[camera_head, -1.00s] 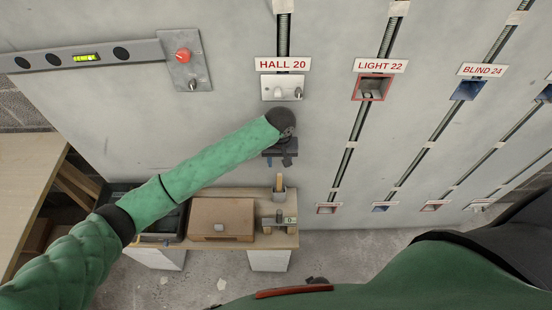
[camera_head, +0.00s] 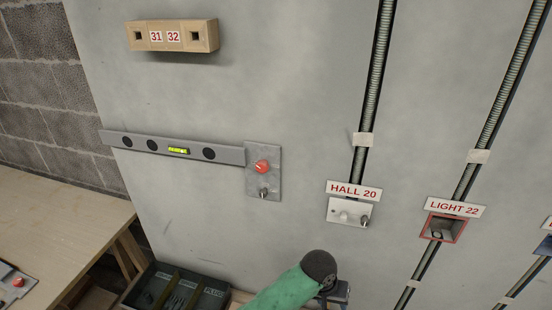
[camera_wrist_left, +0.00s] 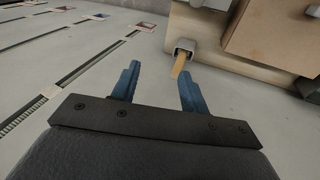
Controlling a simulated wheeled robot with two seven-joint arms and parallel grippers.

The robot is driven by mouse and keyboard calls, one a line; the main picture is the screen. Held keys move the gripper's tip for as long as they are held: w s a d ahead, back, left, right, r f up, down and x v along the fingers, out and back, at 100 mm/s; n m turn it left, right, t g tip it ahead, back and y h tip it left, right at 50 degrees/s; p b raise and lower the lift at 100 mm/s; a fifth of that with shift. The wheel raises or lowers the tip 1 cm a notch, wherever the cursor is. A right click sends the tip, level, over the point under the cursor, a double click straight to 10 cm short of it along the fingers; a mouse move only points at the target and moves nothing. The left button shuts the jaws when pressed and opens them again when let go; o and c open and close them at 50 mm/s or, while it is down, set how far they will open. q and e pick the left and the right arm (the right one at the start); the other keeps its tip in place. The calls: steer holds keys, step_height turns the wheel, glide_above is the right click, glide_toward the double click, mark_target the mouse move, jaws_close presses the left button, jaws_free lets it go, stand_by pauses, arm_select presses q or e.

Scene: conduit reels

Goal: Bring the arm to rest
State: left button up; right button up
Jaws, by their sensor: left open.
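My left arm (camera_head: 285,291), in a green sleeve, comes in at the bottom edge of the head view. Its dark wrist and gripper (camera_head: 335,296) are in front of the grey wall, below the HALL 20 plate (camera_head: 348,212); the frame's bottom edge cuts off part of them. In the left wrist view my left gripper (camera_wrist_left: 158,78) has its two blue fingers spread apart, with nothing between them. A small holder with a wooden stick (camera_wrist_left: 180,62) is beyond the right finger. My right gripper is not in view.
A bench (camera_head: 60,225) stands at the left, with a dark tool tray (camera_head: 175,290) near the arm. A spirit level (camera_head: 170,147) and a red-knobbed plate (camera_head: 262,172) are on the wall. A 31/32 block (camera_head: 172,36) is above; the LIGHT 22 box (camera_head: 442,228) is at right.

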arm_select(q)
steer(key=s+a+n+t+y, duration=0.1)
steer(key=s+a, duration=0.5)
steer(key=a, duration=0.7)
steer(key=s+a+t+y, duration=0.1)
steer(key=s+a, duration=0.5)
steer(key=a, duration=0.6)
steer(key=s+a+n+t+y, duration=0.1)
steer(key=s+a, duration=0.6)
steer(key=a, duration=0.6)
steer(key=s+f+b+x, duration=0.1)
steer(key=s+x, duration=0.2)
steer(key=x, duration=1)
steer(key=s+d+f+b+x, duration=0.1)
steer(key=s+x, duration=0.1)
steer(key=x, duration=1.2)
steer(key=s+f, duration=0.4)
steer(key=f, duration=0.7)
steer(key=s+f+g, duration=0.1)
steer(key=s+f, duration=0.3)
steer(key=f, duration=0.8)
steer(key=shift+s+f+g+b, duration=0.3)
steer(key=shift+b, duration=0.1)
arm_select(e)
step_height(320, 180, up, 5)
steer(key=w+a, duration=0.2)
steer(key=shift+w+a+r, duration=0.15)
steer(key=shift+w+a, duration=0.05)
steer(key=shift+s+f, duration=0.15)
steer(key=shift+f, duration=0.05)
